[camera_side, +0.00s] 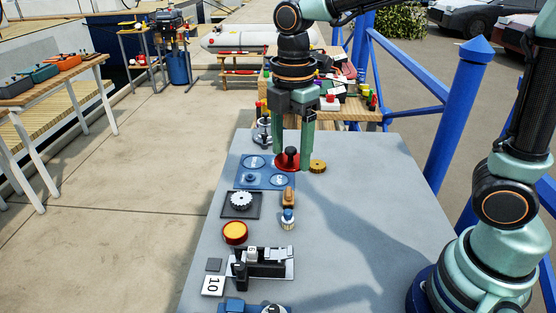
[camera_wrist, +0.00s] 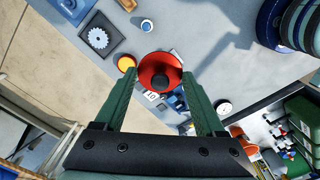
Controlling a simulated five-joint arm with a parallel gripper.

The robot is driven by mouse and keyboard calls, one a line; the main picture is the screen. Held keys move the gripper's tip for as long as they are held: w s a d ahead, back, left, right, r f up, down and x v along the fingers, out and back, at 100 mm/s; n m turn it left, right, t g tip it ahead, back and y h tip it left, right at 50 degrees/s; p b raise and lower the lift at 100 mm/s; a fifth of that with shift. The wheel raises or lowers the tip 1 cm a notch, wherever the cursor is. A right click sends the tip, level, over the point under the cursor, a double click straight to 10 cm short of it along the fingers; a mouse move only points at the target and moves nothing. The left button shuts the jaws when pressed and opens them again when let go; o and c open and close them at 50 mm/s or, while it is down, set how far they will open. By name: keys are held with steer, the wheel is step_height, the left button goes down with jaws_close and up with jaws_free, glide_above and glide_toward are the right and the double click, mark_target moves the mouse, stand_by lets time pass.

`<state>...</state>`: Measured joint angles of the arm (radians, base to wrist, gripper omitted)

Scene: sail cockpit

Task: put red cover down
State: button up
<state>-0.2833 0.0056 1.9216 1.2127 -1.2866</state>
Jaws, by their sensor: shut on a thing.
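The red cover (camera_side: 284,163) is a round red disc with a black knob. My gripper (camera_side: 293,155) points straight down with its two green fingers on either side of the cover, and it is shut on it. In the wrist view the red cover (camera_wrist: 149,66) sits between the fingertips of my gripper (camera_wrist: 159,74). The cover is at the right edge of a blue panel (camera_side: 243,183) with round outlines. I cannot tell whether the cover touches the table or hangs just above it.
A brown disc (camera_side: 318,166) lies close to the right of the gripper. A gear (camera_side: 241,200) on a dark plate, a wooden piece (camera_side: 288,196) and an orange button (camera_side: 235,233) stand nearer. The right part of the grey table (camera_side: 370,230) is clear.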

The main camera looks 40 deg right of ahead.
glide_above(316, 248)
steer(key=w, duration=0.1)
steer(key=f, duration=0.1)
steer(key=s+f, duration=0.1)
step_height(316, 248, down, 20)
stand_by(0.5)
steer(key=shift+f, duration=0.15)
steer(key=o, duration=1.3)
